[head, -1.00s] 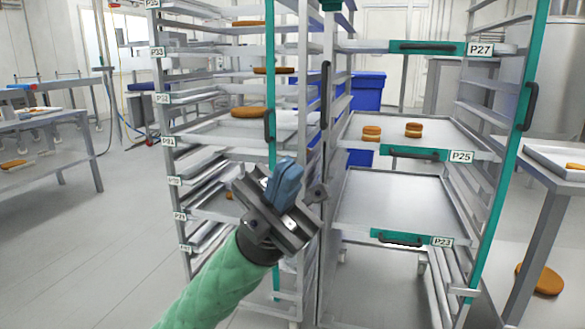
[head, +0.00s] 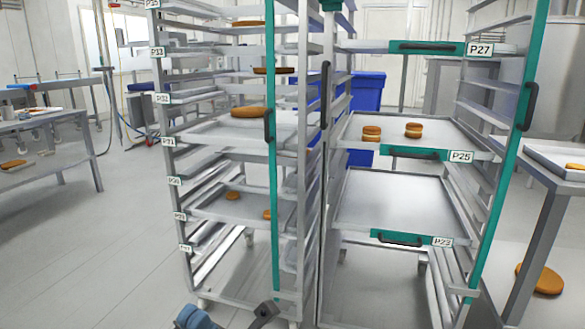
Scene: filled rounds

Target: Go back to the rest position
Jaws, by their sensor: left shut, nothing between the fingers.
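Only the top of my left gripper (head: 197,318) shows at the bottom edge of the head view, as a blue part and a dark grey part. It is low, in front of the foot of the left rack (head: 273,200). It is shut and holds nothing that I can see. Most of it and its arm are cut off by the frame. My right gripper is out of view.
The left rack and the right rack (head: 493,220) stand close ahead, with trays bearing round brown pieces. A side table (head: 552,190) stands at the right, with a brown round (head: 540,279) low beside it. The floor (head: 100,250) at the left is clear.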

